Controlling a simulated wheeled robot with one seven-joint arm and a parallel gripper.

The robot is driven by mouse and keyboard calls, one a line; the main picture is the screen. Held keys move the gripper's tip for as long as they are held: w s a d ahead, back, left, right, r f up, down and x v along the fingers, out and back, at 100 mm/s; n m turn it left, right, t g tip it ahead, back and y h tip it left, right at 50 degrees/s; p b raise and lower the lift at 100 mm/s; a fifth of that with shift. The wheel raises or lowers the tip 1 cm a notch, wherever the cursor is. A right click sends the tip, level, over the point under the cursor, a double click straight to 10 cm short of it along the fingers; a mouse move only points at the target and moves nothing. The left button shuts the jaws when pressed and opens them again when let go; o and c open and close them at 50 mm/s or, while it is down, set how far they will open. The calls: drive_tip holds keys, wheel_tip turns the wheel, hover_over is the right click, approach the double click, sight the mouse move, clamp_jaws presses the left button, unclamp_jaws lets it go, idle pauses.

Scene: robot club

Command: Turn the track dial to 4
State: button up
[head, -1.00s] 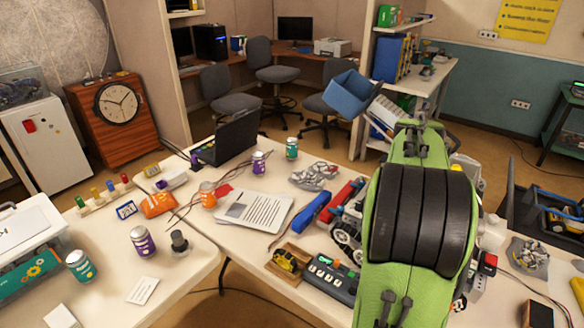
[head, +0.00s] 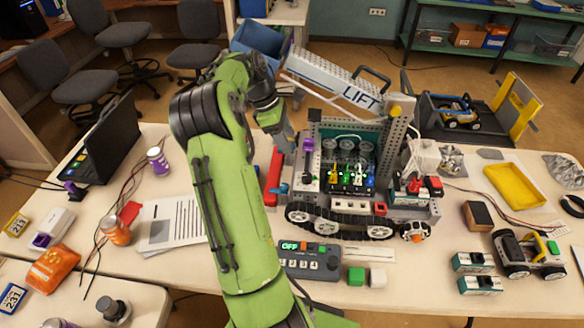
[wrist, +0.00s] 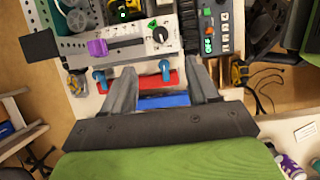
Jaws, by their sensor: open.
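The tracked robot (head: 350,205) with the LIFT boom stands on the table in the head view. In the wrist view a round black dial (wrist: 160,36) with a white pointer sits on its light panel, with a green arrow mark (wrist: 152,23) beside it. The numbers around the dial are too small to read. My gripper (head: 284,138) is at the robot's left side in the head view, where I cannot see the dial clearly. In the wrist view my gripper (wrist: 162,70) is open and empty. Its fingers point towards the panel, apart from the dial.
A grey control box (head: 310,260) showing OFF lies in front of the robot. A red bar (wrist: 150,80) and blue levers (wrist: 99,80) lie near my fingers. A purple knob (wrist: 97,47) is left of the dial. A yellow tray (head: 514,186) is at right.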

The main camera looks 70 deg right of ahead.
sight(307, 175)
drive_tip(key=b+x, duration=0.2)
drive_tip(key=x, duration=1.2)
drive_tip(key=shift+s+f+b, duration=0.1)
drive_tip(key=shift+f+b, duration=0.15)
drive_tip(key=shift+b, duration=0.05)
drive_tip(key=shift+a, duration=0.1)
drive_tip(key=c, duration=1)
